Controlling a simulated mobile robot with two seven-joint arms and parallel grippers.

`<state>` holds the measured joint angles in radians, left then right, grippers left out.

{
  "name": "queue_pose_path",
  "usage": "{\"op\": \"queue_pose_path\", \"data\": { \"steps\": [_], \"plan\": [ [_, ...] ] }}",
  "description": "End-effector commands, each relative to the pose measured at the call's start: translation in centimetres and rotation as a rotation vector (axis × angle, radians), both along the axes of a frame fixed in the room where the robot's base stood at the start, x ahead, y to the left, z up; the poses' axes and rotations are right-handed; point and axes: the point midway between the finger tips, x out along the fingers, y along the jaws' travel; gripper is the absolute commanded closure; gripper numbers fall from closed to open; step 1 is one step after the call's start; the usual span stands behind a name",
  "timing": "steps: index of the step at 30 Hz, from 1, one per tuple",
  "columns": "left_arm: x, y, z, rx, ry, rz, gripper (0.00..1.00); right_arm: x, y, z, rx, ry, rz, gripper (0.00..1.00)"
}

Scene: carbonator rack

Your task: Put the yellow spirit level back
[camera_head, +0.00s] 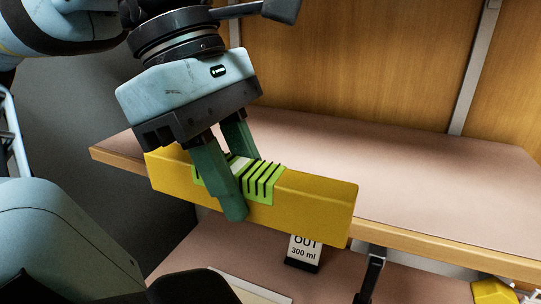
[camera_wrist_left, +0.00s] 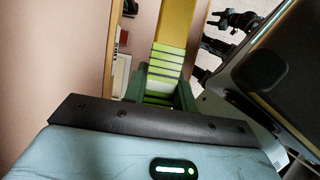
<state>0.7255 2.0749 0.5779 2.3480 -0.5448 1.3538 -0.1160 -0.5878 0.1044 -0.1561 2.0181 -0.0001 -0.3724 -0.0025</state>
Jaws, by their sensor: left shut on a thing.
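The yellow spirit level (camera_head: 315,205) is a long yellow bar with a green striped middle part. My left gripper (camera_head: 238,185) is shut on that green part, with one dark green finger in front of the bar and one behind it. The level is held at the front edge of the upper shelf (camera_head: 400,180), tilted down to the right in the head view. I cannot tell whether it touches the shelf. In the left wrist view the level (camera_wrist_left: 174,25) runs up from between the fingers (camera_wrist_left: 160,92).
The upper shelf is bare behind the level, with a wooden back panel (camera_head: 350,60) and a metal upright (camera_head: 474,65). Below are a lower surface, a black-and-white sign reading OUT 300 ml (camera_head: 304,250), a black clamp-like part (camera_head: 371,275) and a yellow object (camera_head: 493,291).

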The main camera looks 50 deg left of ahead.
Motion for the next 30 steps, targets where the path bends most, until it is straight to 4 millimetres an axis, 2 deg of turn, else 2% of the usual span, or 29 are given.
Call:
{"op": "queue_pose_path", "data": {
  "steps": [6, 13, 18, 26, 30],
  "plan": [
    [4.3, 2.8, -0.3, -0.004, 0.003, 0.003, 1.0, 0.4, 0.0, 0.6, 0.0, -0.01, -0.001, 0.55],
    [8.3, 5.3, -0.8, -0.003, 0.001, 0.001, 1.0, 0.6, 0.0, 1.1, 0.0, -0.017, -0.001, 0.55],
    [9.6, 6.1, -1.0, -0.001, 0.0, 0.0, 1.0, 0.6, -0.1, 1.3, 0.0, -0.018, -0.002, 0.55],
    [10.0, 6.4, -1.0, -0.001, 0.0, 0.0, 1.0, 0.5, -0.1, 1.3, -0.002, -0.016, 0.0, 0.55],
    [11.3, 7.3, -1.3, -0.001, 0.002, 0.001, 1.0, 0.6, -0.1, 1.5, -0.002, -0.019, 0.0, 0.55]
  ]
}}
